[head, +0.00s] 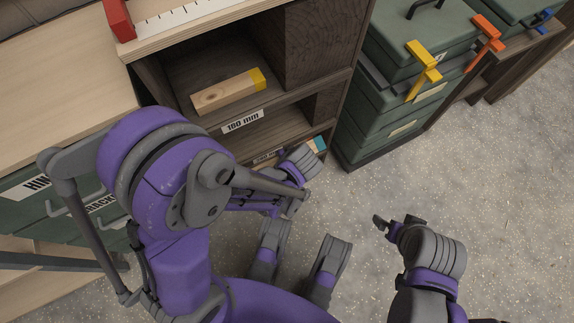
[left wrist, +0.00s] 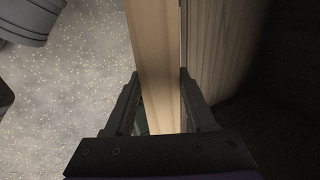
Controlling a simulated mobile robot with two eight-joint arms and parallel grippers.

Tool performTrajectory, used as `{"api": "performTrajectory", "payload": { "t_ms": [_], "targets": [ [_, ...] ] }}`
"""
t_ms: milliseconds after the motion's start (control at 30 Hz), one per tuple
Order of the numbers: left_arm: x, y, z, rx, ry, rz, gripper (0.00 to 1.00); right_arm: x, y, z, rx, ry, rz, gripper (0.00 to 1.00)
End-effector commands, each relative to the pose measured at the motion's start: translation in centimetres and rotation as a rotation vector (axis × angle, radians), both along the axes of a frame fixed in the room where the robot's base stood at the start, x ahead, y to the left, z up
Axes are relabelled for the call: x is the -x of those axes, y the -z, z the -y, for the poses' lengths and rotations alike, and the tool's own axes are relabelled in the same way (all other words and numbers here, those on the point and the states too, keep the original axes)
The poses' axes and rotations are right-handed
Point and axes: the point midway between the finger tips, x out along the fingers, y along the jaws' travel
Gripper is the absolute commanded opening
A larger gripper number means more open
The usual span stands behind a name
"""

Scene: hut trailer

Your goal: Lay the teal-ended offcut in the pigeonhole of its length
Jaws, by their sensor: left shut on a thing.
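The teal-ended offcut shows its teal end (head: 320,144) in the head view, beside my left wrist at the lower part of the pigeonhole rack (head: 345,65). In the left wrist view, my left gripper (left wrist: 160,85) is shut on the pale wooden offcut (left wrist: 156,55), which runs away between its fingers. No coloured end shows there. In the head view my left arm hides most of the lower pigeonhole and its label (head: 266,157). My right gripper (head: 382,223) is over open floor at the right, away from the rack; its jaw opening is unclear.
A yellow-ended offcut (head: 226,93) lies in the upper pigeonhole, whose label (head: 243,121) seems to read 160 mm. A wooden panel (left wrist: 228,50) stands close right of the held offcut. Green cases (head: 395,120) stand right of the rack. The speckled floor (head: 480,190) is clear.

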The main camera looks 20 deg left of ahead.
Motion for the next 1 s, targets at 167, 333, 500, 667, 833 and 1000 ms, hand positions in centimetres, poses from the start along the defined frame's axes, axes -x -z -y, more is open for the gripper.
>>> {"api": "performTrajectory", "payload": {
  "t_ms": [167,333,500,667,833,1000],
  "targets": [
    [-1.2,0.1,-1.5,0.0,-0.004,0.0,0.0,0.0,0.0,0.0,0.0,0.0,0.0,1.0],
    [-2.3,0.2,-2.8,0.0,-0.004,0.0,0.0,0.0,-0.1,0.0,0.0,0.0,0.0,1.0],
    [-3.4,0.3,-4.1,-0.001,-0.004,0.0,0.0,0.0,-0.1,0.0,0.0,0.0,0.0,1.0],
    [-4.4,0.4,-5.3,0.0,-0.004,0.0,0.0,0.0,-0.1,0.0,0.0,0.0,0.0,1.0],
    [-5.6,0.6,-6.6,0.0,-0.002,0.0,0.0,0.0,-0.1,0.0,0.0,0.0,0.0,1.0],
    [-6.6,0.7,-7.8,0.0,-0.004,0.0,0.0,0.0,-0.1,0.0,0.0,0.0,0.0,1.0]
  ]
}}
